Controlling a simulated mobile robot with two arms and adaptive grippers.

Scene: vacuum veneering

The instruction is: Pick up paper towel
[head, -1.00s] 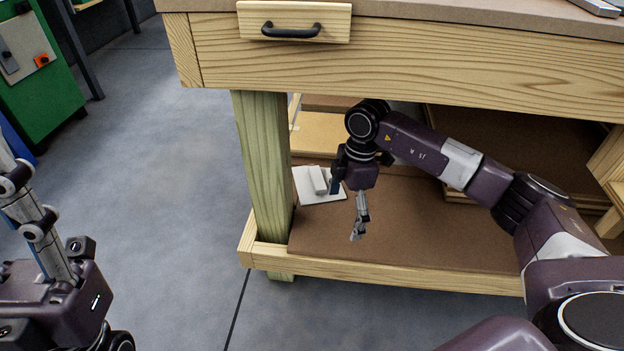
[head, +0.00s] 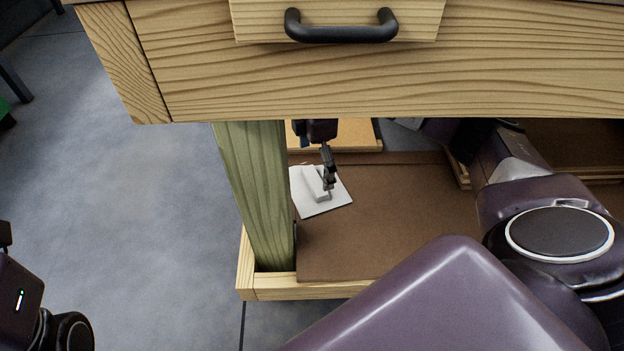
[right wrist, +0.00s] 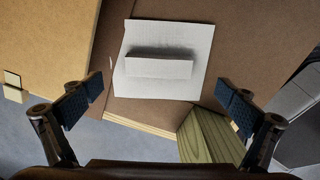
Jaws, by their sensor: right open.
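The paper towel is a white square sheet (head: 334,199) with a raised, ridge-like fold (head: 315,184) across its middle. It lies on the brown lower shelf of the workbench, close to the front left post. In the right wrist view the towel (right wrist: 160,68) lies ahead, between the fingers and beyond their tips. My right gripper (head: 328,180) reaches under the bench top and hovers by the fold. It also shows in the right wrist view (right wrist: 160,95), with its two fingers wide apart and nothing between them. Only part of my left arm shows at the lower left; its fingers are out of frame.
The bench top's front with a drawer and black handle (head: 342,26) overhangs the shelf (head: 370,240). A thick wooden post (head: 255,195) stands just left of the towel. Light boards (head: 360,135) lie behind it. Open shelf is to the right.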

